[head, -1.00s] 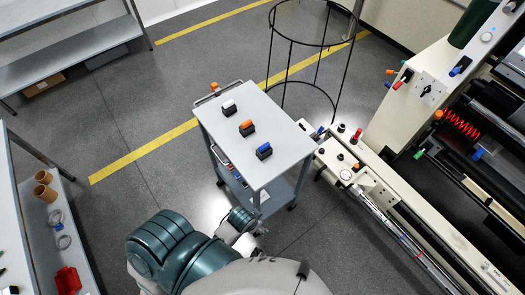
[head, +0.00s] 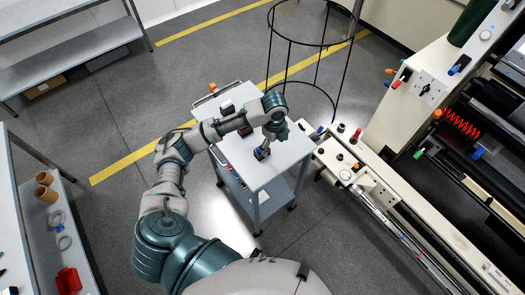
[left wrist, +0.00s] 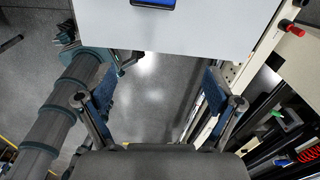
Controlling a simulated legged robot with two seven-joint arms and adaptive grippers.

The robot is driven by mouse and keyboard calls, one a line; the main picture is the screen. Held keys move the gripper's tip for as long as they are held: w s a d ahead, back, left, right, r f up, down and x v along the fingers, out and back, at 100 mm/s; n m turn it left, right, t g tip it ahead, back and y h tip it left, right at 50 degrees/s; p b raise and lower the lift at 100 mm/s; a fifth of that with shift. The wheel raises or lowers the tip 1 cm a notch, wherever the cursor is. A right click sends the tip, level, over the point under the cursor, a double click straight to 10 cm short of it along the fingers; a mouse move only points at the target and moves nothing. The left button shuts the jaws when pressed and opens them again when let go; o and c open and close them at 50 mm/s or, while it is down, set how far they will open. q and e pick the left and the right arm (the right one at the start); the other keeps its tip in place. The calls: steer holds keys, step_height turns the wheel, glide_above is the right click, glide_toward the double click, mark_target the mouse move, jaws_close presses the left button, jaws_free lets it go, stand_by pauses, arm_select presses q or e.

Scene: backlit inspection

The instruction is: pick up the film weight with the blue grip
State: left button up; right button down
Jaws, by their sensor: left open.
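The film weight with the blue grip sits on the grey cart top (head: 285,160). Its blue top shows at the upper edge of the left wrist view (left wrist: 153,3), partly cut off. In the head view the weight (head: 262,154) is partly hidden by my left gripper (head: 268,143), which is over the cart's near right part. In the left wrist view my left gripper (left wrist: 158,78) is open, with nothing between its fingers; the weight lies beyond the fingertips. My right gripper is not in view.
A machine (head: 375,185) stands close to the cart's right side. A black wire-frame stand (head: 318,45) is behind. Shelves are at left.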

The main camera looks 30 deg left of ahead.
arm_select(q)
step_height(320, 180, up, 6)
steer(key=r+m, duration=0.1)
glide_above(256, 153)
steer(key=w+d, duration=0.2)
steer(key=w, duration=0.1)
steer(key=f, duration=1.2)
steer(key=shift+a, duration=0.25)
steer(key=f, duration=0.5)
steer(key=shift+s+a+f, duration=0.15)
steer(key=shift+a+f, duration=0.05)
steer(key=shift+f, duration=0.15)
steer(key=shift+r, duration=0.1)
steer(key=c, duration=1.7)
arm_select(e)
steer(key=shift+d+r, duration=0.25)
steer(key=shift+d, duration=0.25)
arm_select(q)
steer(key=shift+o, duration=0.2)
